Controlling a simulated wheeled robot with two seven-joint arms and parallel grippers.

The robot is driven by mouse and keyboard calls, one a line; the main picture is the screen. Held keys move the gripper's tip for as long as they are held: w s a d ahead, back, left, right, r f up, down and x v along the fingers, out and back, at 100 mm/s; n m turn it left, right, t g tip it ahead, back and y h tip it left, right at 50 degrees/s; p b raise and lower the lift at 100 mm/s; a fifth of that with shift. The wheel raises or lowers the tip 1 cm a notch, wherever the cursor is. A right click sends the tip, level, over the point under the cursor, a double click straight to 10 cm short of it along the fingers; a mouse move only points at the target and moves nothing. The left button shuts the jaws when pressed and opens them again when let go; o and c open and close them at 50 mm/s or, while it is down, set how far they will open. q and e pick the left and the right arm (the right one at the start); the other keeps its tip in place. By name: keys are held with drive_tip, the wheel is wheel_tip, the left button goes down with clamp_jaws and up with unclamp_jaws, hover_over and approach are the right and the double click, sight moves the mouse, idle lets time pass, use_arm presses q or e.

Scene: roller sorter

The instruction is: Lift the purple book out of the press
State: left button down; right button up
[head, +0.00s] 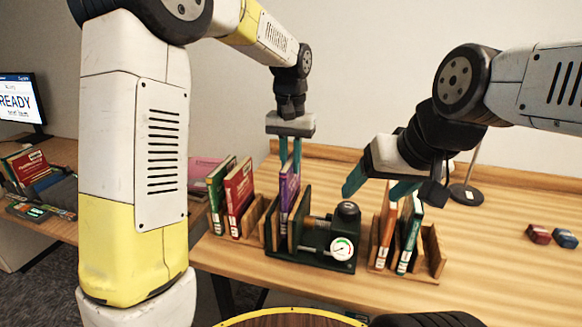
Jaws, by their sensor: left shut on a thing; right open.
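The purple book (288,189) stands upright between the dark plates of the press (317,240), in the middle of the desk. The press has a black knob on top and a round white gauge at its front. My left gripper (290,160) points straight down over the press. Its teal fingers are shut on the top of the purple book. My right gripper (372,187) is open and empty, tilted in the air to the right of the press, above another book rack.
A wooden rack (252,216) with a green and a red book stands left of the press. Another rack (432,262) with an orange and a green book stands right. A red block (538,234) and a blue block (565,238) lie far right. Between them the desk is clear.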

use_arm(q)
drive_tip(key=shift+r, duration=4.8)
